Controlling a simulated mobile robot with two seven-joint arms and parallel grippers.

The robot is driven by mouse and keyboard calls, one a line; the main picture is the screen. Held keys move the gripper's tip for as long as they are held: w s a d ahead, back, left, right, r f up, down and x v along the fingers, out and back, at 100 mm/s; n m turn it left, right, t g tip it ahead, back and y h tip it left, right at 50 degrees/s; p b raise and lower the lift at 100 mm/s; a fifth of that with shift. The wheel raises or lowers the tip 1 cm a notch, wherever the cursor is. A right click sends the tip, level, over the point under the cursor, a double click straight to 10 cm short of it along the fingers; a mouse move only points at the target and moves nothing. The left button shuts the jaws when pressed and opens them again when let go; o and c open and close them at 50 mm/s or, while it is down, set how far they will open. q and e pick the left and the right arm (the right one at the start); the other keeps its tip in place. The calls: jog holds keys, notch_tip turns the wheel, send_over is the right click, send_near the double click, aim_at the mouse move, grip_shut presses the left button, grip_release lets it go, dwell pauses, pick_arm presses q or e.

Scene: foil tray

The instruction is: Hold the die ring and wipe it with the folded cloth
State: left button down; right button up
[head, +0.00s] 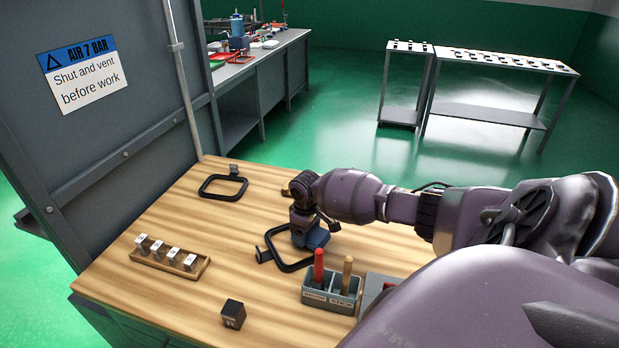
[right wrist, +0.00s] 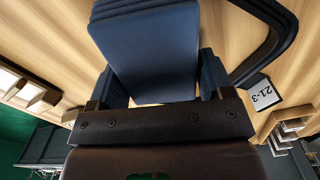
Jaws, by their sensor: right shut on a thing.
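My right gripper (head: 311,226) is over the wooden table, pointing down and shut on a blue folded cloth (head: 314,240). In the right wrist view the cloth (right wrist: 150,50) shows as a stack of flat blue layers between the fingers. A black rounded ring (head: 281,265) with an upright tab lies on the table just left of and in front of the cloth; part of it is hidden behind the gripper and cloth. Its curved edge (right wrist: 262,62) and a white tag reading 21-3 (right wrist: 257,92) show in the right wrist view. A similar black ring (head: 220,198) lies farther back. My left gripper is out of view.
A wooden rack (head: 150,259) with several white-topped pieces stands at left. A black block (head: 232,314) is near the front. A grey holder (head: 318,299) with a red and a tan handle stands just in front of the near ring. A grey panel (head: 90,150) borders the table's left.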

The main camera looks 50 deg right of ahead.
jog(key=shift+w+d+b, duration=0.3)
jog(key=shift+w+b, duration=0.15)
jog(key=shift+w, duration=0.4)
jog(key=shift+w+d+b, duration=0.25)
jog(key=shift+w+b, duration=0.2)
jog(key=shift+w, duration=0.35)
jog(key=shift+w+d+f+b, duration=0.1)
jog(key=shift+w+d+b, duration=0.15)
jog(key=shift+w+b, duration=0.45)
jog(key=shift+w+d+b, duration=0.2)
jog(key=shift+w+b, duration=0.1)
jog(key=shift+w, duration=0.4)
jog(key=shift+w, duration=0.1)
jog(key=shift+w+d+b, duration=0.25)
jog(key=shift+w+b, duration=0.4)
jog(key=shift+w, duration=0.05)
jog(key=shift+w+d+b, duration=0.2)
jog(key=shift+w+b, duration=0.45)
jog(key=shift+w, duration=0.05)
jog(key=shift+r, duration=0.2)
jog(key=shift+r, duration=0.15)
notch_tip(320, 180, up, 6)
jog(key=p, duration=0.6)
